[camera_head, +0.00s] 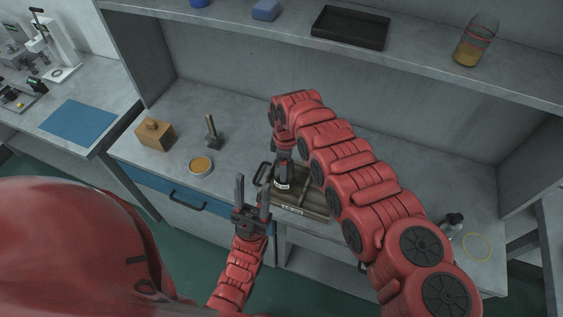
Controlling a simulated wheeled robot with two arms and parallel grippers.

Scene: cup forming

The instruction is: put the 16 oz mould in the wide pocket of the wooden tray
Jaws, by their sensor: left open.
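The wooden tray (300,211) sits at the front edge of the bench, with lettering on its front rim and dividers inside. My right arm reaches over it from the right, and its gripper (283,172) points down into the tray's left part. A small dark piece with a white band (282,185) shows at that gripper's tip; it may be the 16 oz mould, but I cannot tell whether it is held or stands in a pocket. The right gripper's fingers are hard to make out. My left gripper (253,184) is open and empty, fingers up, in front of the tray's left end.
A wooden block (155,135), a dark upright tool (212,134) and a round tin (201,166) stand left on the bench. A dark bottle (452,224) and a yellow ring (477,247) are at the right. A black tray (351,28) and jar (475,42) are on the shelf above.

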